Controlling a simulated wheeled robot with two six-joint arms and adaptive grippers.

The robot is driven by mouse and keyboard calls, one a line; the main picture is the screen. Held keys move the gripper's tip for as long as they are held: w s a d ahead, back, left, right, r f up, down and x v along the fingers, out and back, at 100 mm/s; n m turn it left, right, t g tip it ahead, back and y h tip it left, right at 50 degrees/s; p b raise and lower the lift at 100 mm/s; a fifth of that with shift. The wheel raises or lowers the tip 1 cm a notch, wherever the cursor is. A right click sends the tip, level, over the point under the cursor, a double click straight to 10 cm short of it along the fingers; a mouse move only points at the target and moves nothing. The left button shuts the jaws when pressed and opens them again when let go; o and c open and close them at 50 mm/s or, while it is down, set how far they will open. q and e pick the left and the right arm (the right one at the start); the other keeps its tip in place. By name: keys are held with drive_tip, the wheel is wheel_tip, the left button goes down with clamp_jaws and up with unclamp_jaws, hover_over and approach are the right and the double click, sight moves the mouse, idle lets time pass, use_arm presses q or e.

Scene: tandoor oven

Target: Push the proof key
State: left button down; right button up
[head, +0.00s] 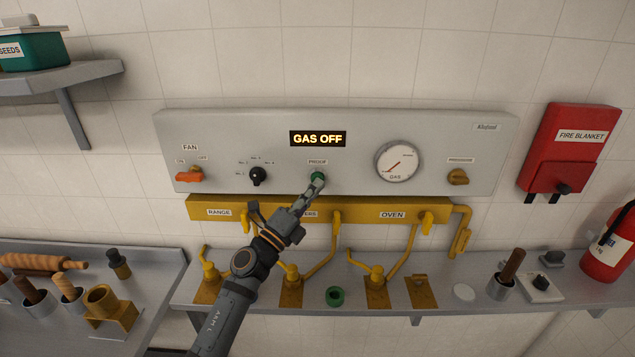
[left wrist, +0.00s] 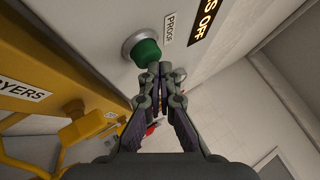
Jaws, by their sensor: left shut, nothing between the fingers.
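The proof key is a round green button (head: 318,176) under the PROOF label on the grey control panel (head: 240,128). In the left wrist view the green button (left wrist: 146,53) stands out from its metal collar. My left gripper (head: 317,184) is shut and empty, with its fingertips at the lower edge of the button in the head view. In the left wrist view its fingertips (left wrist: 160,68) are right beside the button's lower right side; I cannot tell whether they touch it. The display (head: 318,139) above reads GAS OFF. My right gripper is not in view.
Left of the button are an orange fan switch (head: 189,175) and a black selector knob (head: 258,176). A gas gauge (head: 399,161) and a brass knob (head: 458,177) are to the right. A yellow pipe rail (head: 365,212) runs below, with yellow valves above the shelf (head: 455,281).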

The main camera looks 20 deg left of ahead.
use_arm(q)
drive_tip(key=shift+w+a, duration=0.2)
drive_tip(key=shift+w, duration=0.4)
idle(0.5)
idle(0.3)
drive_tip(key=shift+s+d, duration=0.2)
drive_tip(key=shift+s, duration=0.45)
drive_tip(key=shift+s+d, duration=0.15)
drive_tip(key=shift+s, duration=0.45)
drive_tip(key=s, duration=0.2)
drive_tip(key=s+d+p, duration=0.1)
drive_tip(key=s, duration=0.1)
drive_tip(key=shift+s+d, duration=0.2)
drive_tip(key=shift+s, duration=0.2)
drive_tip(key=shift+a, duration=0.1)
